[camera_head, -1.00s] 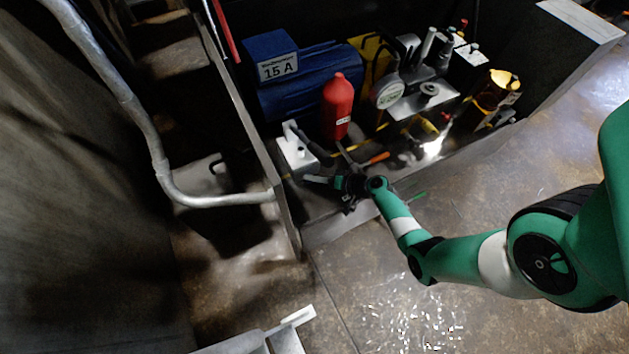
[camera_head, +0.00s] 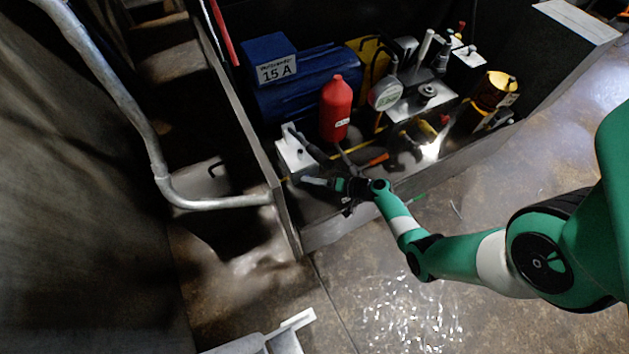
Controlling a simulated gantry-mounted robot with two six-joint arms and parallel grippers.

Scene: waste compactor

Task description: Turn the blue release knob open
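My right gripper (camera_head: 318,182) is at the end of the green arm that comes in from the right. It is near the front left corner of the equipment bay, just below a white block (camera_head: 296,153) with a dark lever or hose on it. The fingers are small and pale, and I cannot tell whether they are open or shut. I cannot make out a blue release knob; it may be hidden or too small to see.
A blue motor (camera_head: 309,85) labelled 15 A and a red bottle (camera_head: 336,109) stand behind the gripper. A round gauge (camera_head: 385,93) is further right. A metal wall (camera_head: 243,127) and a grey pipe (camera_head: 150,140) are at the left. The floor in front is open.

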